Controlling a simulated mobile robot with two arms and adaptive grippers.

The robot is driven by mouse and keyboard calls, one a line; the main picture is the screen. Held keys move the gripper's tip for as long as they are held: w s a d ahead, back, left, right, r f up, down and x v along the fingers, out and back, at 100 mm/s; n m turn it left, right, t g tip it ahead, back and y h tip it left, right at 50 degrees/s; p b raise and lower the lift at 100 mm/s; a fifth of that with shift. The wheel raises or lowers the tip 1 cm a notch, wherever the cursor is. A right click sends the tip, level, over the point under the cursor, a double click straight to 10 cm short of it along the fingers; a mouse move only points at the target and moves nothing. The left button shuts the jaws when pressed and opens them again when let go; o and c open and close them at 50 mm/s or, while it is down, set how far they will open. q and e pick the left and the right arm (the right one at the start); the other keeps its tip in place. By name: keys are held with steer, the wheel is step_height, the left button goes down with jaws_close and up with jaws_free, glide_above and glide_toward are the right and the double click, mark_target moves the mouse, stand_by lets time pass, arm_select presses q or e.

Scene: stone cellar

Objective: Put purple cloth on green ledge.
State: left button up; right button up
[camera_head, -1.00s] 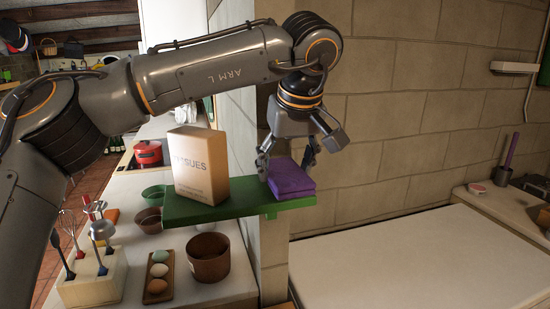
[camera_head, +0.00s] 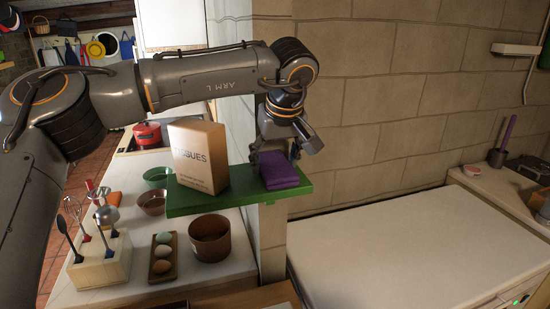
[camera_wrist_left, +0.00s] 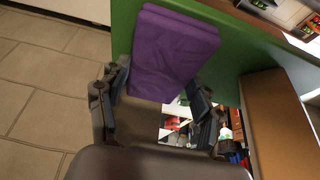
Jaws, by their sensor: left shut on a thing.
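The purple cloth (camera_head: 280,176) is a folded pad at the right end of the green ledge (camera_head: 232,200), right of the tissue box. The left wrist view shows the cloth (camera_wrist_left: 172,50) just past and between the two fingers (camera_wrist_left: 158,100), over the green ledge (camera_wrist_left: 228,65). Whether the cloth's underside rests fully on the ledge is not clear. My right gripper is not in view.
A tissue box (camera_head: 200,157) stands on the ledge close left of the cloth. Below are a brown pot (camera_head: 209,238), an egg tray (camera_head: 163,259) and a utensil block (camera_head: 100,262). A stone wall (camera_head: 400,100) stands behind. The white top (camera_head: 390,245) at right is clear.

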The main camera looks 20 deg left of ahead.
arm_select(q)
steer(key=o, duration=1.1)
steer(key=shift+f, duration=0.1)
steer(key=shift+s+d+r, duration=0.1)
steer(key=shift+s+r, duration=0.05)
steer(key=shift+r, duration=0.5)
steer(key=b+v, duration=0.2)
steer(key=v, duration=0.9)
steer(key=shift+b, duration=0.35)
